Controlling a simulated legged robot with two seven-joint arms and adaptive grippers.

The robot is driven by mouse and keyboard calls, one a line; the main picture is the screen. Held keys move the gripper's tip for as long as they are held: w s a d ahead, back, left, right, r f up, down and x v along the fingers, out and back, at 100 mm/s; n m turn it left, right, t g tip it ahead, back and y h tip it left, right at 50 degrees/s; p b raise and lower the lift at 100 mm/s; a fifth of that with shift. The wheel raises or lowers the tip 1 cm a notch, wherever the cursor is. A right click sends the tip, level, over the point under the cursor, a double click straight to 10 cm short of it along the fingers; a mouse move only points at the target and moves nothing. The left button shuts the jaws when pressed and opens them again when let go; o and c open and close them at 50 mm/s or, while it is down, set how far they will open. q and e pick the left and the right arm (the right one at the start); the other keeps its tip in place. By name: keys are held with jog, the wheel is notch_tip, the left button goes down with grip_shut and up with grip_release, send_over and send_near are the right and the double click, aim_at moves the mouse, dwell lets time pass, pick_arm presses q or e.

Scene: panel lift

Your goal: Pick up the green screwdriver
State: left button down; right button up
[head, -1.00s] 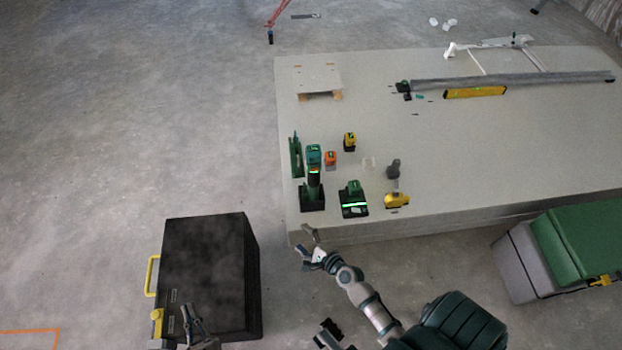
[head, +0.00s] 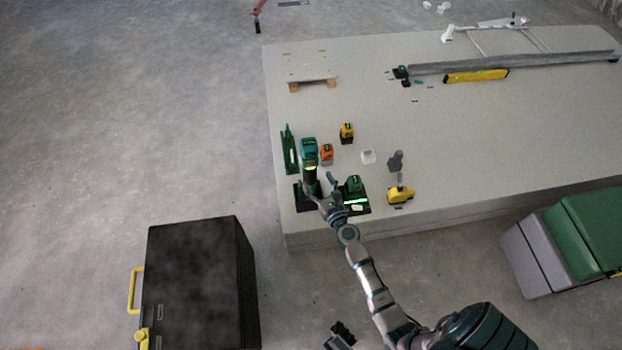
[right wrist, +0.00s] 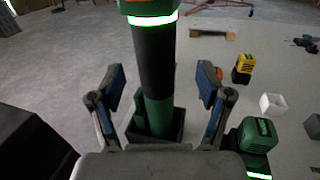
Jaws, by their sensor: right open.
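The green screwdriver (head: 309,151) stands upright in a black holder (head: 306,204) near the front left corner of the pale panel stack. It has a teal top, a bright band and a dark handle. In the right wrist view the handle (right wrist: 154,62) rises between the two fingers. My right gripper (head: 320,187) is open at the lower part of the handle. In the right wrist view the open fingers (right wrist: 160,88) stand on either side, with gaps showing. The holder's front is partly hidden by my gripper. My left gripper is not in view.
Close right of the holder is a green charger (head: 356,200). An orange tool (head: 327,153), a yellow tool (head: 347,132) and a flat green tool (head: 289,150) stand nearby. A black case (head: 190,280) is on the floor at left. The panel stack's middle is clear.

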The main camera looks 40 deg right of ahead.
aim_at(313, 174)
jog(key=shift+w+a+r, duration=0.2)
jog(key=shift+w+a, duration=0.05)
jog(key=shift+w, duration=0.4)
jog(key=x, duration=0.3)
jog(key=shift+w+r+b, duration=0.1)
jog(key=shift+w+b, duration=0.2)
jog(key=shift+w, duration=0.05)
jog(key=shift+w+d, duration=0.2)
jog(key=shift+w, duration=0.05)
jog(key=shift+w+d, duration=0.1)
jog(key=shift+d, duration=0.25)
jog(key=shift+a, duration=0.35)
grip_shut()
jog(key=shift+d+r, duration=0.15)
